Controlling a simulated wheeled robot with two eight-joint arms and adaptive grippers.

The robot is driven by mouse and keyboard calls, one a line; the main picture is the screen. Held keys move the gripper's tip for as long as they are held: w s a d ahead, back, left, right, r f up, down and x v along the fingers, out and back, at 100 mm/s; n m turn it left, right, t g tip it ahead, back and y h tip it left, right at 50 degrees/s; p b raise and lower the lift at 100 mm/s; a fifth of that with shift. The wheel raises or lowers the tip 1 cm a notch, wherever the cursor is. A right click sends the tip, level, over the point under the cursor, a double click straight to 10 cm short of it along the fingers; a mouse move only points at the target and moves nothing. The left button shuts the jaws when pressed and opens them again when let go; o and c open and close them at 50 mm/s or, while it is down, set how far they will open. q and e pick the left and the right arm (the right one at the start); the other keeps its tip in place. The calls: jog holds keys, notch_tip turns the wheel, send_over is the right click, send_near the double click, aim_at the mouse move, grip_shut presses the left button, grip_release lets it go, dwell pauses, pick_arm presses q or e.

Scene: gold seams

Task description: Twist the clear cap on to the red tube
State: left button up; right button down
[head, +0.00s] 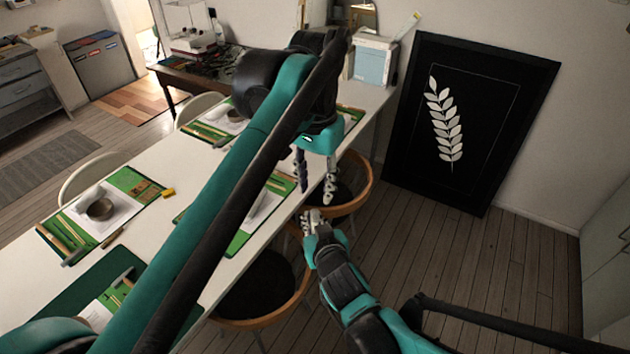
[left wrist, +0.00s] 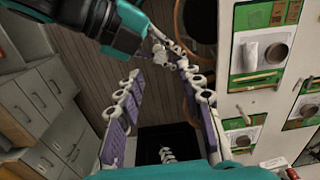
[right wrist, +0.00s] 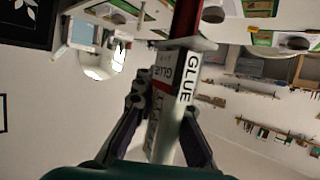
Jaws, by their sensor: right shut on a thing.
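My right gripper (head: 312,220) is shut on the glue tube. In the right wrist view the tube (right wrist: 172,95) has a white body lettered GLUE between the fingers. A pale collar (right wrist: 190,44) and a dark red section (right wrist: 187,18) extend beyond it to the top edge. My left gripper (head: 316,180) is open and empty, just above the right one beside the table's edge. In the left wrist view its fingers (left wrist: 165,105) are spread apart, with the right gripper (left wrist: 165,52) beyond them. I cannot make out the clear cap in any view.
The long white table (head: 180,170) holds several green mats with tools and bowls. A black framed leaf picture (head: 470,120) leans on the wall. The wooden floor at right is clear.

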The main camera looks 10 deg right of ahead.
aim_at(315, 212)
pick_arm(q)
jog(key=n, duration=0.4)
jog(key=shift+r, duration=0.25)
jog(key=shift+f, duration=4)
grip_shut()
